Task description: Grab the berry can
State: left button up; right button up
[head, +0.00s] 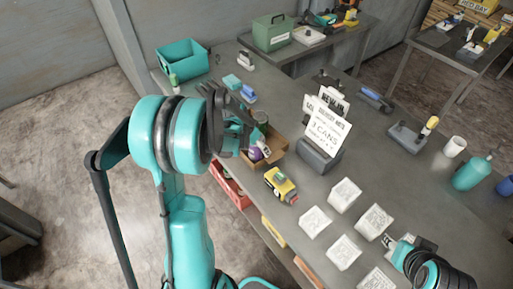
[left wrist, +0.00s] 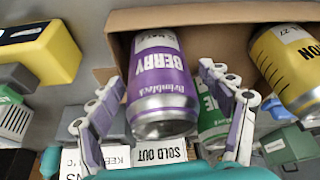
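The purple berry can (left wrist: 162,80) stands out in the left wrist view, with "BERRY" on its label. It is in an open cardboard box (left wrist: 210,17), and its purple side also shows in the head view (head: 256,153). My left gripper (left wrist: 160,78) is open, with one finger on each side of the can. The fingertips are close to its sides; I cannot tell whether they touch. In the head view my left gripper (head: 250,128) is over the box (head: 277,150). Part of my right gripper (head: 405,248) shows at the lower right, its fingers unclear.
A yellow can (left wrist: 285,65) and a green can (left wrist: 213,115) are beside the berry can. A yellow device (head: 280,185) sits near the box. A sign (head: 326,130) stands behind it to the right. Several white cards (head: 344,194) lie on the table.

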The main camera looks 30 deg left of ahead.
pick_arm(q)
jog(key=c, duration=1.3)
jog(key=shift+c, duration=0.2)
